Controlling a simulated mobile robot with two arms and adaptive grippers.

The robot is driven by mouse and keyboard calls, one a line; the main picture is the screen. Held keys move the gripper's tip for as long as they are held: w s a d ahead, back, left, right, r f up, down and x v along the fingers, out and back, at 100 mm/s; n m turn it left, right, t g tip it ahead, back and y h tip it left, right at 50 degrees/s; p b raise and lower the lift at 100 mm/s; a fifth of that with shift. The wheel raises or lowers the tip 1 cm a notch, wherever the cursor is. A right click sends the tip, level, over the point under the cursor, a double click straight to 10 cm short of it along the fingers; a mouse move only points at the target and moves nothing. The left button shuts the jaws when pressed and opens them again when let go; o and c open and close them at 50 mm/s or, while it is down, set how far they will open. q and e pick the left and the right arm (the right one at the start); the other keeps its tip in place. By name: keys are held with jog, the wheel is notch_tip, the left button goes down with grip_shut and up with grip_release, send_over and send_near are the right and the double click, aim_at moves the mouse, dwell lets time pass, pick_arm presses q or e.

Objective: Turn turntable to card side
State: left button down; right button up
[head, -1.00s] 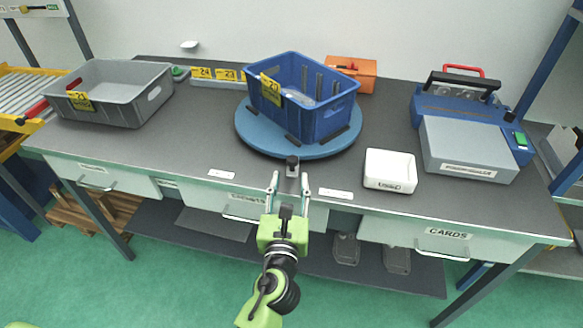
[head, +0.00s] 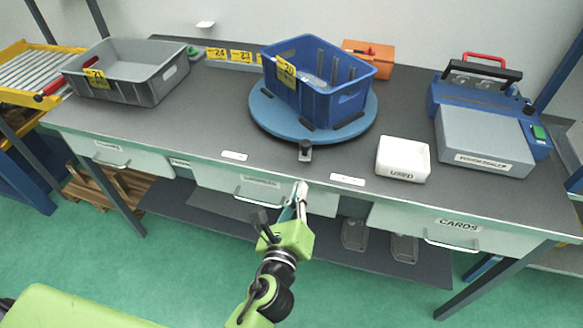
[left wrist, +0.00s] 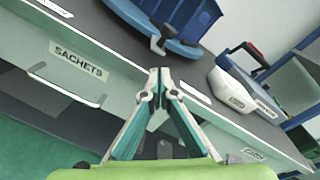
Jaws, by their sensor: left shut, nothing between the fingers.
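The turntable (head: 262,122) is a round blue disc on the grey bench, with a dark stop-like knob (head: 305,151) at its front edge. A blue crate (head: 342,101) with a yellow tag stands on the disc. The knob (left wrist: 160,44) and part of the disc (left wrist: 135,15) also show in the left wrist view. My left gripper (head: 301,187) is shut and empty in front of the bench edge, apart from the knob. Its fingertips (left wrist: 160,72) meet in the left wrist view. My right gripper is not in view.
A grey bin (head: 150,88) stands left on the bench. A white box marked USED (head: 403,172) and a blue-grey machine (head: 485,140) stand right. Drawers line the front, including one marked CARDS (head: 440,235) and one marked SACHETS (left wrist: 78,62). An orange box (head: 370,62) is behind.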

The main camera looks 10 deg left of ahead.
pick_arm(q)
notch_tip(320, 180, down, 2)
jog(key=n+h, duration=0.1)
jog(key=n, duration=0.6)
jog(key=n+h+p, duration=0.2)
jog(key=n+h, duration=0.1)
jog(key=n, duration=2.4)
send_near(289, 173)
jog(key=a+r+n+y, duration=0.1)
jog(key=a+r+n, duration=0.15)
jog(key=n, duration=0.85)
jog(key=shift+t, duration=0.4)
jog(key=w, duration=0.3)
jog(key=w+p, duration=0.1)
jog(key=w, duration=0.2)
jog(key=w+p, duration=0.1)
jog(key=w, duration=0.2)
jog(key=shift+w+d, duration=0.2)
jog(key=shift+d, duration=0.2)
jog(key=d+p, duration=0.1)
jog(key=d, duration=0.2)
jog(key=shift+w+d+f, duration=0.1)
jog(key=shift+d+f, duration=0.05)
jog(key=shift+d, duration=0.35)
